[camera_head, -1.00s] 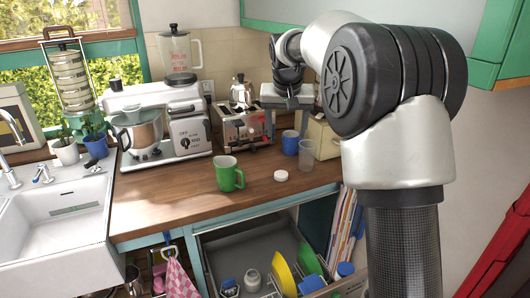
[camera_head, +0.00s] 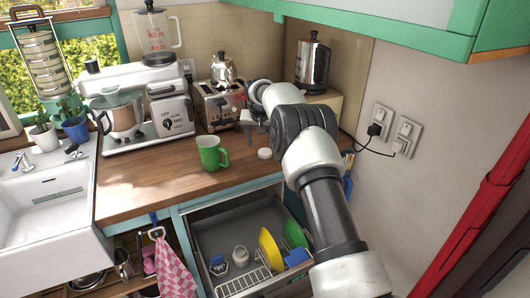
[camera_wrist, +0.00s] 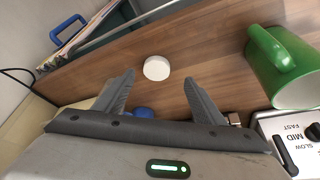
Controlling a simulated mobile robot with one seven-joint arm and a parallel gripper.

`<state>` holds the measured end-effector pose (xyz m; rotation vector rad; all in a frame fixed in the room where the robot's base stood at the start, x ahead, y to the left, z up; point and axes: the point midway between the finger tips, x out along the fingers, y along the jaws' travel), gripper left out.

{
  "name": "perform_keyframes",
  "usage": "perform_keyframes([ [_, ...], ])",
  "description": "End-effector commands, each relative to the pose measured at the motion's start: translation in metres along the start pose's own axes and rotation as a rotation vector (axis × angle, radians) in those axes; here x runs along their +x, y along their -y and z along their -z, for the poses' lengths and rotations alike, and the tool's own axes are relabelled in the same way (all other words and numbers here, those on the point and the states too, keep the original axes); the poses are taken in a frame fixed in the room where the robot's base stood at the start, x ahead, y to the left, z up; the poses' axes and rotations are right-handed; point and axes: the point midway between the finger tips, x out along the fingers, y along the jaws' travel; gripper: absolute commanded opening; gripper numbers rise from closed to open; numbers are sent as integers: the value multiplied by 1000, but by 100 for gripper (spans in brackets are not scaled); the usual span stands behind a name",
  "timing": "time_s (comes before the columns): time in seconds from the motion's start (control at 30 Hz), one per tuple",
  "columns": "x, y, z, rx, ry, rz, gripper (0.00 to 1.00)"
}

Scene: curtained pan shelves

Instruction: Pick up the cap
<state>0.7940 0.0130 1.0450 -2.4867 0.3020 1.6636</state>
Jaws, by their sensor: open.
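The cap (camera_head: 264,153) is a small white round piece lying flat on the wooden counter, right of the green mug. In the wrist view the cap (camera_wrist: 157,68) shows whole, ahead of and between the fingertips. My gripper (camera_wrist: 160,79) is open and empty, its two dark fingers spread on either side of the cap's line. In the head view my gripper (camera_head: 252,132) is over the counter behind the cap, partly hidden by my arm. I see no contact with the cap.
The green mug (camera_head: 211,153) stands left of the cap; the toaster (camera_head: 219,106) and mixer (camera_head: 170,112) stand behind. Below the counter's front edge is an open drawer (camera_head: 215,241) with dishes. A blue item (camera_wrist: 144,113) shows under my gripper. Bare counter lies left of the mug.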

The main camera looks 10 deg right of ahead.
Motion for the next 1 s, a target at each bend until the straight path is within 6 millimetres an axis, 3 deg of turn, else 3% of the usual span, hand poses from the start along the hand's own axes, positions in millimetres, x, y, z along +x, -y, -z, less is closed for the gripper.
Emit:
perform_keyframes([
  [0.23, 18, -2, 0, 0, 1, -1, 64],
  [0.5, 55, -6, -1, 1, 0, 0, 64],
  [0.83, 62, -6, -1, 0, -1, 0, 64],
  [1.0, 62, -6, -1, 0, -1, 0, 37],
])
